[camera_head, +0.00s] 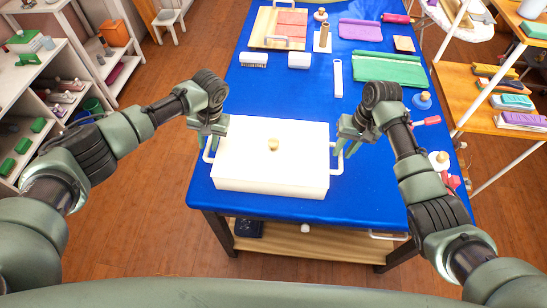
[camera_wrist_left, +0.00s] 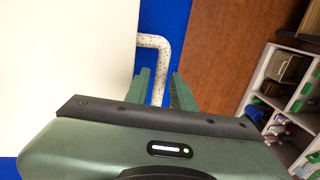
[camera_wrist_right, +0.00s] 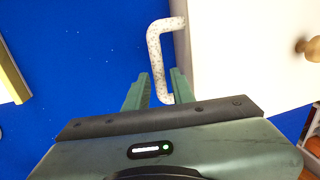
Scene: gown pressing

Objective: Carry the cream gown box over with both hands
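The cream gown box (camera_head: 271,165) sits lidded on the blue-covered table (camera_head: 205,196) at its near edge, with a round wooden knob on top. It has a pale handle on each side. My left gripper (camera_head: 209,145) is at the left handle (camera_wrist_left: 154,42); its fingers (camera_wrist_left: 158,85) are apart, with the handle's lower leg in line with the gap. My right gripper (camera_head: 346,148) is at the right handle (camera_wrist_right: 155,45); its fingers (camera_wrist_right: 157,88) are apart, with the handle's end showing between them. Neither gripper visibly pinches its handle.
Behind the box lie a brush (camera_head: 253,60), a white block (camera_head: 299,60), a green folded cloth (camera_head: 390,69), a purple cloth (camera_head: 360,30) and a wooden tray (camera_head: 259,30). Shelves flank the table; floor shows left.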

